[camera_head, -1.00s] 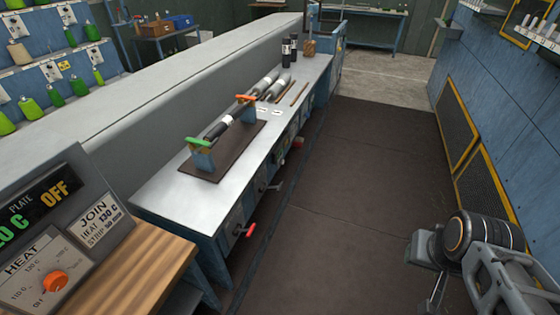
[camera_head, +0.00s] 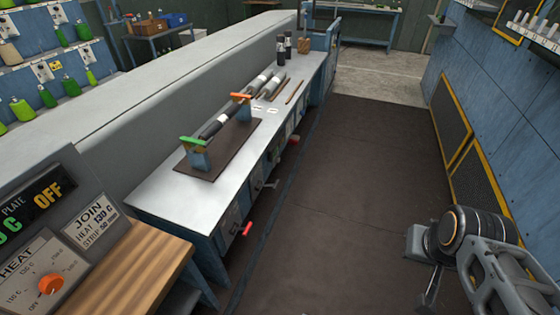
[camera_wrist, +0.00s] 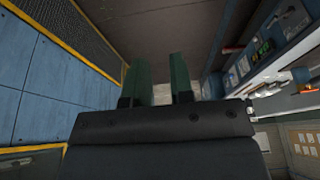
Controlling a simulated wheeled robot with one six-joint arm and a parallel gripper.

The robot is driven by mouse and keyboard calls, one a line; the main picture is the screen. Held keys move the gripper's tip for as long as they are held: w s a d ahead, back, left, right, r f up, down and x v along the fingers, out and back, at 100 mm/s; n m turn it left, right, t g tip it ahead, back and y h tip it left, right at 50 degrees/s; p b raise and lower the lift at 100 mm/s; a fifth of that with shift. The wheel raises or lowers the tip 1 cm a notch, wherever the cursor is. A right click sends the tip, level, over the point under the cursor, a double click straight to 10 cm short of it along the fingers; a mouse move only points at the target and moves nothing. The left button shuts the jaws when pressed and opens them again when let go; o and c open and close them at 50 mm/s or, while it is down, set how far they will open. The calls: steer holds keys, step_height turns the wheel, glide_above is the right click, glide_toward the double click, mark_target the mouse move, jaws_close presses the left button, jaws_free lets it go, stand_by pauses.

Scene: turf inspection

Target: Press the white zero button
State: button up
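I cannot make out a white zero button in either view. My gripper (camera_wrist: 160,80) shows in the wrist view as two dark green fingers, apart with nothing between them, so it is open. It points down the dark floor aisle, away from any surface. In the head view my arm is at the lower right, over the aisle, and the fingers are not clear there.
A heater panel (camera_head: 50,235) reading OFF, with an orange knob (camera_head: 51,284), stands at left by a wooden top (camera_head: 125,270). A long bench (camera_head: 150,197) holds a clamped rod (camera_head: 219,122). A blue wall (camera_head: 505,110) is at right. The aisle (camera_head: 350,190) is clear.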

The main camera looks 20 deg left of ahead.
jaws_close()
stand_by(1.4)
